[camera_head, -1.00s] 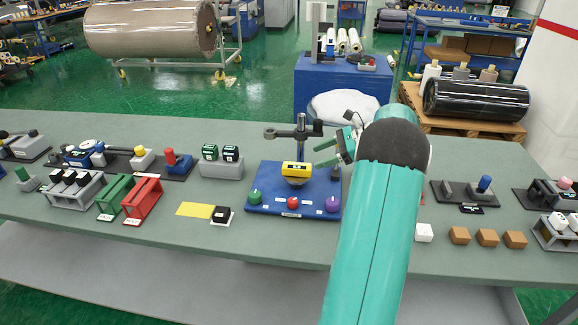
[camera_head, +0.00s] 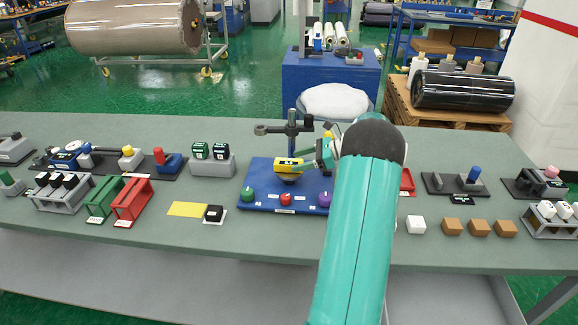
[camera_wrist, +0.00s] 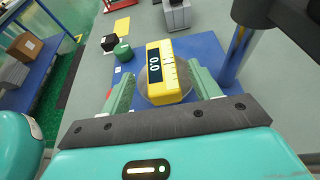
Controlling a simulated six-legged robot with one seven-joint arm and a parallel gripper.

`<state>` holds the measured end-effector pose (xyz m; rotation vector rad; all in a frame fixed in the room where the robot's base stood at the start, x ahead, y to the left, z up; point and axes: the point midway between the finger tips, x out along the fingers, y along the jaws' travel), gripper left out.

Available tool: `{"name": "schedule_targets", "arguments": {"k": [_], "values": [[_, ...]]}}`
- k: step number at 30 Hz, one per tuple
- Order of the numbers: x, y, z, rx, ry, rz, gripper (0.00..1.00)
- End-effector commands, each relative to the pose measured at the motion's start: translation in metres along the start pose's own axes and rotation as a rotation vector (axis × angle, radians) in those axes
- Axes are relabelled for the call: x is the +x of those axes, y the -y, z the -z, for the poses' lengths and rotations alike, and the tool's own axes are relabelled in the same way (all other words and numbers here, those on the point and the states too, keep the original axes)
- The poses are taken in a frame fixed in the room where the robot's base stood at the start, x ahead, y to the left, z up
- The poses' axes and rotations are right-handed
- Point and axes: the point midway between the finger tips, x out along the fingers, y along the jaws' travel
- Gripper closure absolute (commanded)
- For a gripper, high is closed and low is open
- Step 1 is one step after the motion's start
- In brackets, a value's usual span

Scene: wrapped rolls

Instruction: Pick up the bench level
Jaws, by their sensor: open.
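The bench level is a yellow block (camera_head: 289,164) with a dark display. It sits on a round grey plate on the blue base board (camera_head: 262,200). In the wrist view the yellow level (camera_wrist: 167,72) shows its display reading and stands between the two green fingers. My gripper (camera_wrist: 160,90) is open, with one finger on each side of the level and gaps showing. In the head view my gripper (camera_head: 314,160) reaches the level from the right, and my arm hides part of the board's right side.
A dark post (camera_head: 292,130) with a side arm rises behind the level. Green (camera_head: 247,194), red (camera_head: 285,199) and purple knobs (camera_head: 324,199) line the board's front. A yellow sheet (camera_head: 187,209) and black block (camera_head: 213,213) lie left.

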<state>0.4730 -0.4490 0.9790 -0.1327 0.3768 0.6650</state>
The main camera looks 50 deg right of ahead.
Motion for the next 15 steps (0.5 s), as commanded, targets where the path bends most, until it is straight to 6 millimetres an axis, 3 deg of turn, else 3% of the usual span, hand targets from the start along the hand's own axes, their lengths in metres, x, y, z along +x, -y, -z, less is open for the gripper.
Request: {"name": "schedule_targets", "arguments": {"k": [7, 15], "values": [[0.039, 0.001, 0.002, 0.0, 0.001, -0.002, 0.38], [0.044, 0.001, 0.003, 0.0, 0.0, 0.0, 0.38]]}}
